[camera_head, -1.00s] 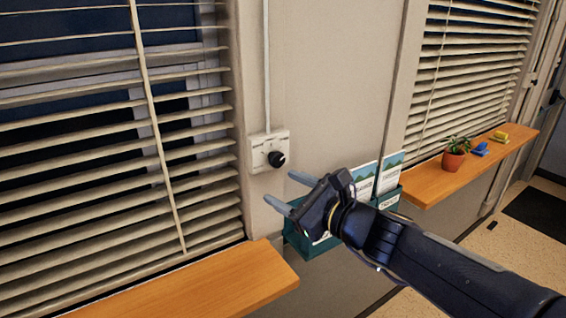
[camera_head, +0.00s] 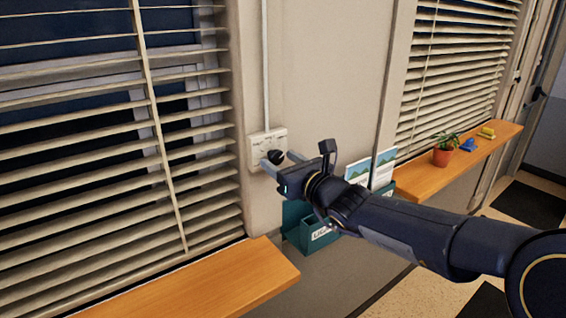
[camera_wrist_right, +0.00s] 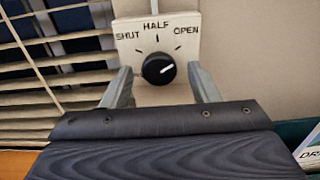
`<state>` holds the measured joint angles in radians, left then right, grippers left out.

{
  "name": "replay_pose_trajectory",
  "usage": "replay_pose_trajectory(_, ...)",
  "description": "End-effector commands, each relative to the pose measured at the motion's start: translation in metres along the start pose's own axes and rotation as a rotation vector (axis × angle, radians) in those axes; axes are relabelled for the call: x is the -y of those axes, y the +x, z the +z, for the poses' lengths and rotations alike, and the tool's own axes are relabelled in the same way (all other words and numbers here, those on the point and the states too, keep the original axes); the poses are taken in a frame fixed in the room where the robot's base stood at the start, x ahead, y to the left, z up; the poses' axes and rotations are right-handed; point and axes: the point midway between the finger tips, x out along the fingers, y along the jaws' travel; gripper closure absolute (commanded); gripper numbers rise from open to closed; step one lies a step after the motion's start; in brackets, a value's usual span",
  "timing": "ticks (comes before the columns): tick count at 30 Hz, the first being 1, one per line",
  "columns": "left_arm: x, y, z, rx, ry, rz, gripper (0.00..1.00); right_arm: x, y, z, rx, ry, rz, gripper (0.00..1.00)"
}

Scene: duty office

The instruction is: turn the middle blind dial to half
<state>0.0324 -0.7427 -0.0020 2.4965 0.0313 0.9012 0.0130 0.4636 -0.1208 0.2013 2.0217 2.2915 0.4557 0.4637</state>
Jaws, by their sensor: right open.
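The blind dial is a round black knob (camera_wrist_right: 158,69) on a white wall plate (camera_wrist_right: 140,29) marked SHUT, HALF and OPEN. In the right wrist view its white pointer line aims up and right, toward the OPEN side. In the head view the knob (camera_head: 276,156) is partly behind my right gripper (camera_head: 278,161). That gripper is open, with one finger on each side of the knob in the wrist view. I cannot tell whether the fingers touch it. My left gripper is not in view.
Slatted blinds (camera_head: 90,190) cover the left window, with more blinds (camera_head: 460,75) at right. A wooden sill (camera_head: 215,285) juts out below left. A teal leaflet holder (camera_head: 318,238) hangs under my gripper. A potted plant (camera_head: 445,156) stands on the right sill (camera_head: 425,178).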

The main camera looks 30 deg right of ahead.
Motion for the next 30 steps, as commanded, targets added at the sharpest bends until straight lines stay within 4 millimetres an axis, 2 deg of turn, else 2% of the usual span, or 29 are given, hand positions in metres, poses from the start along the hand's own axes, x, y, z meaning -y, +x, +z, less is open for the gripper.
replay_pose_trajectory(4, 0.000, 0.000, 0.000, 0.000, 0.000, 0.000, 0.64, 0.000, 0.000, 0.000, 0.000, 0.000, 0.000, 0.46)
replay_pose_trajectory(14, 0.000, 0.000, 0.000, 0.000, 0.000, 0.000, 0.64, 0.000, -0.001, 0.000, 0.000, 0.000, 0.000, 0.89)
replay_pose_trajectory(23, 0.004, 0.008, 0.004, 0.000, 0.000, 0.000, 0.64, 0.000, -0.001, -0.002, 0.001, -0.040, 0.000, 0.89)
replay_pose_trajectory(30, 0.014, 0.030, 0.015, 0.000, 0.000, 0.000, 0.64, 0.000, -0.001, -0.005, 0.004, -0.179, 0.000, 0.89)
